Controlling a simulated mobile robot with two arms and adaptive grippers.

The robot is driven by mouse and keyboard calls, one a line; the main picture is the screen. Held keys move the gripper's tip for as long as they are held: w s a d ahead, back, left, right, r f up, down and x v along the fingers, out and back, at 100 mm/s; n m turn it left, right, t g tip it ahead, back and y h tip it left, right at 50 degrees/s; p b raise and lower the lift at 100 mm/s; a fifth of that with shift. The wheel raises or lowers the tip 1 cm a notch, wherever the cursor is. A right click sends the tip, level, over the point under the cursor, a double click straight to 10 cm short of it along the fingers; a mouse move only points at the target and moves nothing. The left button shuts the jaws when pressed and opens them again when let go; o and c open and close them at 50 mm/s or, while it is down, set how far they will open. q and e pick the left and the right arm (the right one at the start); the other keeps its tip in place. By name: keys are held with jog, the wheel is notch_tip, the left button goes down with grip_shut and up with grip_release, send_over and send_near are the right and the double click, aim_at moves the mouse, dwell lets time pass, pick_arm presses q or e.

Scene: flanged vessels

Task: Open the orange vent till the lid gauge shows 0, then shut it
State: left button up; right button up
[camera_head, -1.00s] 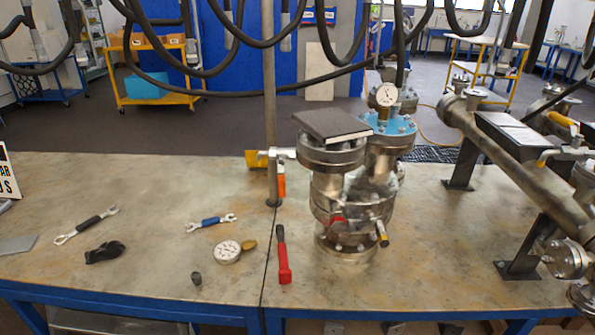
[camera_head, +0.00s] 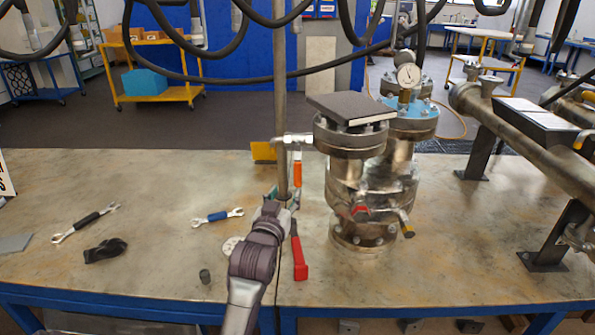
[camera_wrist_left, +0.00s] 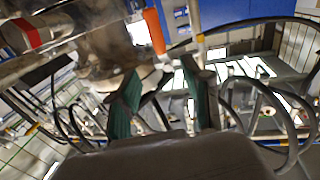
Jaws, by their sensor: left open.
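The orange vent handle (camera_head: 298,169) hangs down from a small valve on the pipe at the vessel's left side. It also shows in the left wrist view (camera_wrist_left: 154,31), beyond and between the fingertips. My right gripper is not in view.
An upright post (camera_head: 281,90) stands close by the left gripper. A red-handled tool (camera_head: 299,257) lies right of my arm. A blue-handled wrench (camera_head: 218,217) and black strap (camera_head: 105,252) lie left. A dark flat box (camera_head: 350,107) rests on the vessel's front flange.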

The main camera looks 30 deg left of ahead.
aim_at(297, 170)
pick_arm(q)
jog(key=x, duration=1.3)
jog(key=shift+w+f, duration=0.1)
jog(key=shift+w, duration=0.15)
jog(key=shift+c, duration=0.3)
grip_shut()
